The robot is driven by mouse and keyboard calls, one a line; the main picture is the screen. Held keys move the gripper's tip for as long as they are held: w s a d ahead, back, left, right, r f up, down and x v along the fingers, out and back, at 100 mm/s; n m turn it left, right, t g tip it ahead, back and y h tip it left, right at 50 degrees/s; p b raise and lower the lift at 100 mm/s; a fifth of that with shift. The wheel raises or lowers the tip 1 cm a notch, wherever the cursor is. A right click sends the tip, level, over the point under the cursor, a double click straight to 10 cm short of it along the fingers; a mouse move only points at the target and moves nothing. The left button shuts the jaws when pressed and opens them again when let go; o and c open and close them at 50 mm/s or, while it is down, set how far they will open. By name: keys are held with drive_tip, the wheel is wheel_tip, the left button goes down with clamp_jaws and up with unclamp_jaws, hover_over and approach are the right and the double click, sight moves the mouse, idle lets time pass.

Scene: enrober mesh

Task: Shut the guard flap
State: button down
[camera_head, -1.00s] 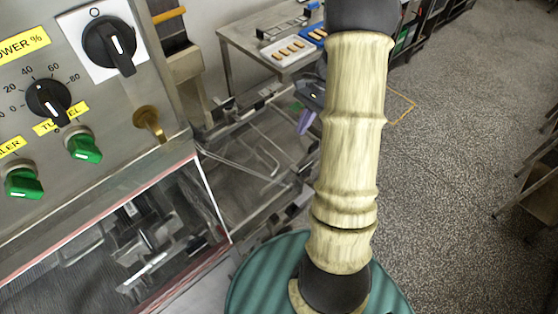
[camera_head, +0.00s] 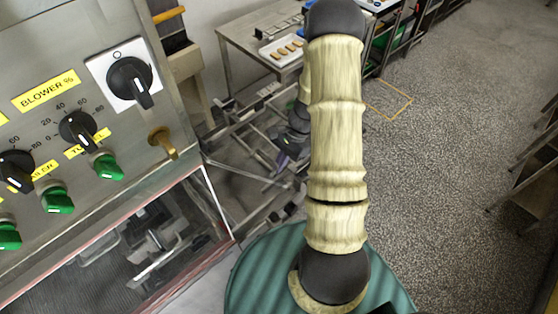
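A clear panel (camera_head: 125,245) with a red-lined upper edge and a pale right edge covers the machine front at lower left, with metal parts behind it. Clear sheeting and thin metal rods (camera_head: 245,170) show right of the machine's corner. I cannot tell for sure which of these is the guard flap or how it stands. My gripper (camera_head: 284,161), dark with purple fingers, is beside the rods, partly hidden behind my pale arm. Whether it touches anything is unclear, and its finger gap is too small to read.
The control panel (camera_head: 60,120) with black knobs, green switches and a brass hook (camera_head: 162,142) is at left. A metal table (camera_head: 245,45) with a tray of brown pieces (camera_head: 281,47) stands behind. Open speckled floor (camera_head: 450,130) lies right, with racks (camera_head: 530,180) at the far right.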

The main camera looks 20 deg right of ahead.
drive_tip(key=shift+a+f, duration=0.15)
drive_tip(key=shift+f, duration=0.05)
drive_tip(key=shift+s, duration=0.1)
